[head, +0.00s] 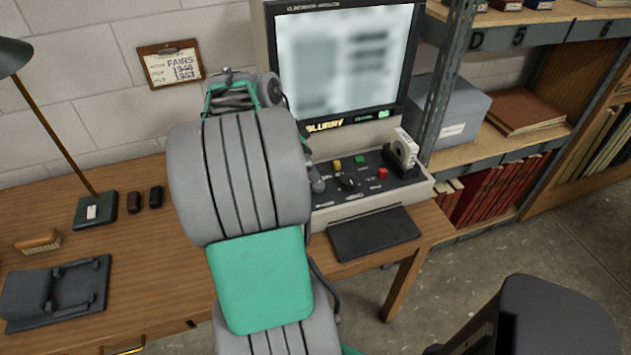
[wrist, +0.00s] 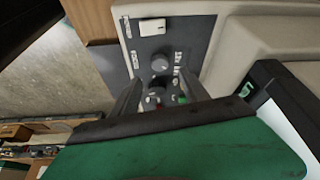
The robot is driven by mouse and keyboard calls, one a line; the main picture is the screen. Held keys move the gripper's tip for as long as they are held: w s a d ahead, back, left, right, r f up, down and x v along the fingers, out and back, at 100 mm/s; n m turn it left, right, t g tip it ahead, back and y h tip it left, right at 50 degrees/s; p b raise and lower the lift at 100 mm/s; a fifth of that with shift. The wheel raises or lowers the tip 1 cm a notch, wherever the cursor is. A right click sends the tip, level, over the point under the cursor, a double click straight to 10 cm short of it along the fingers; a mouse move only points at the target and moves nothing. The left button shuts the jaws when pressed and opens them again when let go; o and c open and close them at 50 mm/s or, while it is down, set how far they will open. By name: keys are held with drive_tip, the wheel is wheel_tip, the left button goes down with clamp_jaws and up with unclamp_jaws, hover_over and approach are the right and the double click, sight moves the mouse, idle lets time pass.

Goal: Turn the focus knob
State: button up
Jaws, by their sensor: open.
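The reader's control panel (head: 372,185) has a black knob (head: 348,181) near its middle. In the wrist view, a dark round knob (wrist: 160,62) sits just beyond my gripper (wrist: 161,78), with a second rounded knob-like part (wrist: 158,86) between the fingers. Contact cannot be told. In the head view my arm hides most of the gripper. The screen (head: 345,60) is blurred and reads "BLURRY" below.
Yellow (head: 337,165), green (head: 361,159) and red (head: 383,173) buttons lie near the knob. A dark flat pad (head: 373,234) lies in front. A shelf post (head: 445,80) rises close on the right.

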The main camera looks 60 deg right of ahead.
sight(318, 185)
drive_tip(key=x, duration=0.7)
drive_tip(key=shift+s+f, duration=0.1)
drive_tip(key=shift+f, duration=0.3)
drive_tip(key=shift+c, duration=0.5)
clamp_jaws()
